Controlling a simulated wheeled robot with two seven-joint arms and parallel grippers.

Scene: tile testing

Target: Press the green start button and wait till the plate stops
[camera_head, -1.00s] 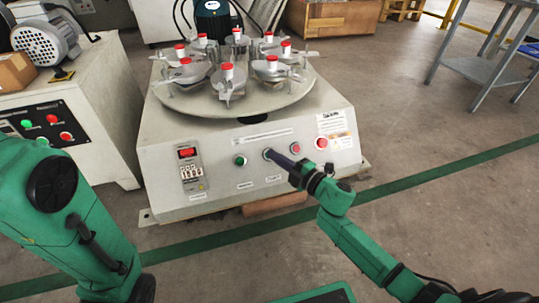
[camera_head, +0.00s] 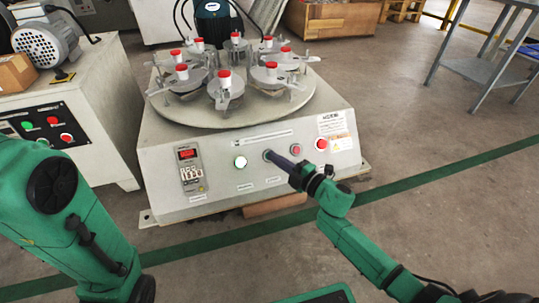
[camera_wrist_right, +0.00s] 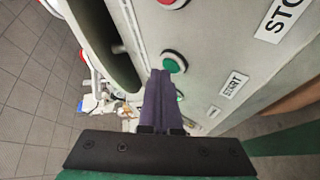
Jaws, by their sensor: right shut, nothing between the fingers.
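The testing machine's front panel (camera_head: 215,200) faces me, with a row of buttons. My right gripper (camera_head: 273,157) is shut and empty, its dark fingertips at the green start button (camera_head: 267,154). In the right wrist view the fingertips (camera_wrist_right: 161,74) are right beside the green button (camera_wrist_right: 174,62), by the START label (camera_wrist_right: 234,85); firm contact cannot be told. The round plate (camera_head: 235,116) carries several clamps with red caps (camera_head: 224,74). A round lamp (camera_head: 240,162) left of the start button looks white. My left arm is at the left; its gripper is out of view.
Red buttons (camera_head: 296,149) sit right of the start button, and a red-lit switch with a display (camera_head: 190,171) at the left. A white cabinet with a motor (camera_head: 45,43) stands at left. Floor to the right is open before a metal table (camera_head: 470,66).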

